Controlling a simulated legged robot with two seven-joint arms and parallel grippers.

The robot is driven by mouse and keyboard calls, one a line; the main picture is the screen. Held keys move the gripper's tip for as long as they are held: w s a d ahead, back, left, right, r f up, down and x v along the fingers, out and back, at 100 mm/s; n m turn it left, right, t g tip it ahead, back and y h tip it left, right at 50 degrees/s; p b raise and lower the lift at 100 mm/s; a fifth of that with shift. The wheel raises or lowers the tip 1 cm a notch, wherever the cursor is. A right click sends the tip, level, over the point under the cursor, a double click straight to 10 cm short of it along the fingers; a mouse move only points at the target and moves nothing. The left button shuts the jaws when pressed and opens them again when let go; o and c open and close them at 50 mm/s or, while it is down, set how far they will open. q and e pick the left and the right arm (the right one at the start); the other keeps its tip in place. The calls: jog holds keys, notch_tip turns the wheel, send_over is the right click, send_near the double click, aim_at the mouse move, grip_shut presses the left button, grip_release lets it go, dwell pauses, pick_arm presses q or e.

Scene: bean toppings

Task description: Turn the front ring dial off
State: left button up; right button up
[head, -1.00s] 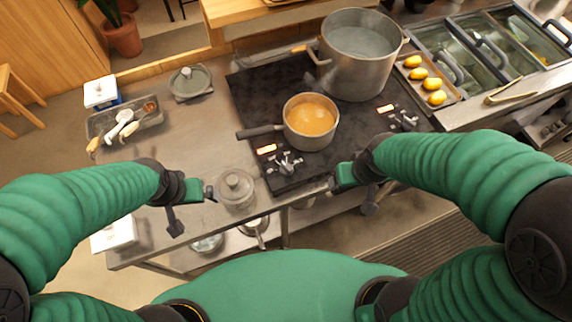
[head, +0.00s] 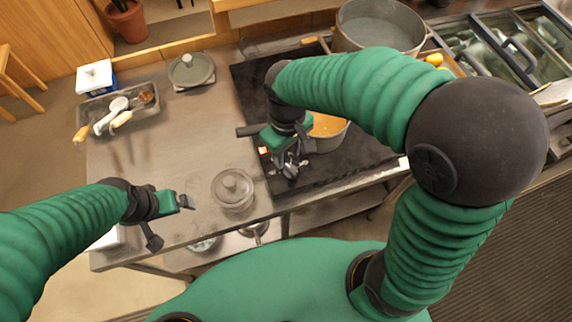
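The front ring dial (head: 290,171) is a silvery knob near the front edge of the black cooktop (head: 352,171). My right gripper (head: 284,156) reaches down from above and sits right over the dial, hiding part of it. I cannot tell whether its fingers touch the dial or how far apart they are. A small red-lit display (head: 264,151) shows just left of the gripper. The saucepan (head: 330,141) with orange beans stands just behind and right of the gripper, partly hidden by my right arm. My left gripper (head: 188,202) hangs over the counter, away from the cooktop; its finger gap is unclear.
A lidded pot (head: 233,190) stands on the counter between my grippers. A large pot (head: 380,28) stands at the back of the cooktop. A utensil tray (head: 146,123) and a lidded dish (head: 190,70) are at the left. The counter's middle left is clear.

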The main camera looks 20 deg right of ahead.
aim_at(291, 168)
jog(key=f, duration=0.2)
jog(key=d+f, duration=0.1)
jog(key=f, duration=0.3)
jog(key=shift+w+d, duration=0.15)
jog(key=shift+d, duration=0.1)
jog(key=shift+s+d+f, duration=0.2)
jog(key=shift+d+f, duration=0.05)
jog(key=shift+f, duration=0.3)
jog(key=shift+w+a, duration=0.1)
jog(key=shift+a, duration=0.45)
jog(key=shift+c, duration=0.3)
jog(key=shift+a, duration=0.1)
jog(key=shift+c, duration=3.6)
pick_arm(q)
jog(key=shift+w+d+f, duration=0.2)
jog(key=shift+d, duration=0.4)
pick_arm(e)
jog(key=shift+d, duration=0.3)
grip_shut()
